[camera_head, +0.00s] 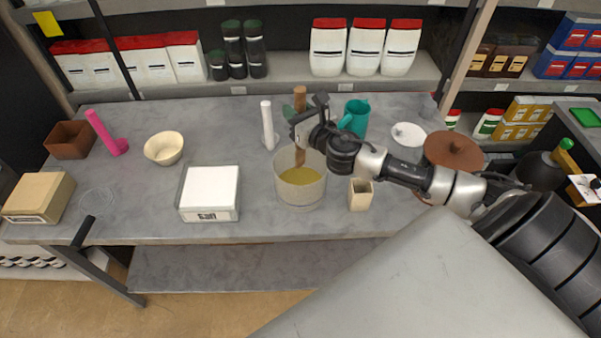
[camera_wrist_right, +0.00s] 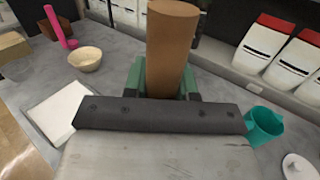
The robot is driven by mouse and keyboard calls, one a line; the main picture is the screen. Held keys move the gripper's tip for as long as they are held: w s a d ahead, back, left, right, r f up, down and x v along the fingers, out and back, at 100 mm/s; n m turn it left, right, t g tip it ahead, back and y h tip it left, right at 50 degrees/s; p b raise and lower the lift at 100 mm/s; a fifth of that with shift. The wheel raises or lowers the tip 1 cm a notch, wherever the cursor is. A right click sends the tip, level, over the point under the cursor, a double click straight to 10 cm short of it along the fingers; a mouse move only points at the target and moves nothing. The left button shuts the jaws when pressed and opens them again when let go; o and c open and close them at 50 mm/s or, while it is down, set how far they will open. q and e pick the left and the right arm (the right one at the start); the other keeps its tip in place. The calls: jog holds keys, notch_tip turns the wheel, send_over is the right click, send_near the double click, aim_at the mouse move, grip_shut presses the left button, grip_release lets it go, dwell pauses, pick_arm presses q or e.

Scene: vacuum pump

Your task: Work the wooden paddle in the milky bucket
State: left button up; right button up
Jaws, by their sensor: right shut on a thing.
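The milky bucket (camera_head: 289,190) stands on the grey worktop, translucent, with yellowish contents (camera_head: 300,178). The wooden paddle (camera_head: 300,98) stands upright with its brown shaft going down into the bucket; its lower end is hidden in the contents. My right gripper (camera_head: 299,117) is shut on the paddle's shaft above the bucket rim. In the right wrist view the thick brown shaft (camera_wrist_right: 171,45) rises between the green fingers. My left gripper is not in the head view.
A white scale (camera_head: 209,188) is left of the bucket, a small beige container (camera_head: 360,194) right. A white upright piece (camera_head: 268,125) and teal jug (camera_head: 355,118) stand behind. A cream bowl (camera_head: 164,148) is farther left. A shelf (camera_head: 270,85) with tubs runs behind.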

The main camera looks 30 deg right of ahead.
aim_at(298, 88)
jog(key=r+p, duration=0.2)
jog(key=r, duration=0.1)
jog(key=shift+s+a+r, duration=0.1)
jog(key=shift+s+a, duration=0.05)
jog(key=shift+s, duration=0.05)
jog(key=shift+r, duration=0.2)
jog(key=shift+s+a+r, duration=0.15)
jog(key=shift+s+r, duration=0.1)
jog(key=shift+r, duration=0.85)
jog(key=shift+s+a+r, duration=0.1)
jog(key=shift+s+r, duration=0.1)
jog(key=shift+r, duration=0.9)
jog(key=shift+f, duration=0.1)
